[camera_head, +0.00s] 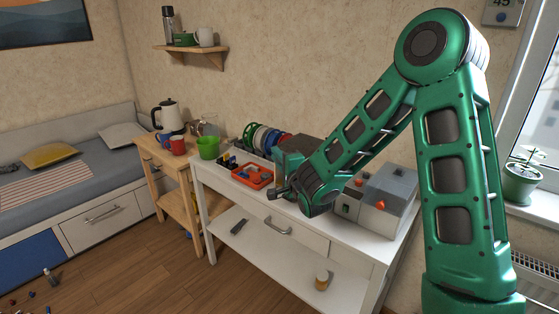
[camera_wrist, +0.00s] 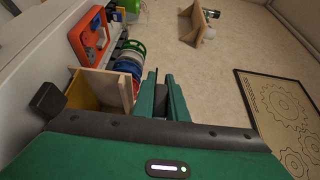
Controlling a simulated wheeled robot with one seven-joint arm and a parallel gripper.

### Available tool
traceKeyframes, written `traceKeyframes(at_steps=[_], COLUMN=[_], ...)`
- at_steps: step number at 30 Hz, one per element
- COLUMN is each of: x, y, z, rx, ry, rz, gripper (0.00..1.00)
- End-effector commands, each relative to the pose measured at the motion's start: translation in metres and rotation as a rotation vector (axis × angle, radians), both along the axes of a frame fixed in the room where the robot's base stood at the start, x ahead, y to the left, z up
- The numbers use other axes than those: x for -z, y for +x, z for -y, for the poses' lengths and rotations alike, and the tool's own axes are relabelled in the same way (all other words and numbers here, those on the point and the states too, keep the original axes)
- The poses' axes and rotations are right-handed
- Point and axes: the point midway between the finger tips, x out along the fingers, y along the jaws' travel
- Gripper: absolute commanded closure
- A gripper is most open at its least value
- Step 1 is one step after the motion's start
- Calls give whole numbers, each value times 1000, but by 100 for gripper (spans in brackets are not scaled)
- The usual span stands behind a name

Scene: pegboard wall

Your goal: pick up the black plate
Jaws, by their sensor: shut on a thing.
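A narrow dark strip, which looks like the black plate seen edge-on (camera_wrist: 160,101), shows between the two green fingers of my gripper (camera_wrist: 162,92) in the wrist view. The fingers are close together, one on each side of it. In the head view my gripper (camera_head: 291,160) is at the back of the white table, just right of the row of plates. A dark shape (camera_head: 308,143) shows behind it there, partly hidden. Most of the plate's face is hidden in both views.
Green, blue and red plates (camera_head: 268,138) stand upright in a row at left. A red-orange tray (camera_head: 253,175) lies in front of them. A wooden box (camera_wrist: 103,88) is close beside my gripper. A grey machine (camera_head: 385,195) stands right on the white table (camera_head: 228,186).

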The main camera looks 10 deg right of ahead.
Motion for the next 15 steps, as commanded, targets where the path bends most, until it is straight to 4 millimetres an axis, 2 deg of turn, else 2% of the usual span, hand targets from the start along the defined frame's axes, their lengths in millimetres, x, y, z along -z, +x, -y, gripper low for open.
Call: traceKeyframes(at_steps=[15], x=[-25], y=[-29], z=[-34], rx=[-5], ry=[-4], rz=[-2], gripper=[100])
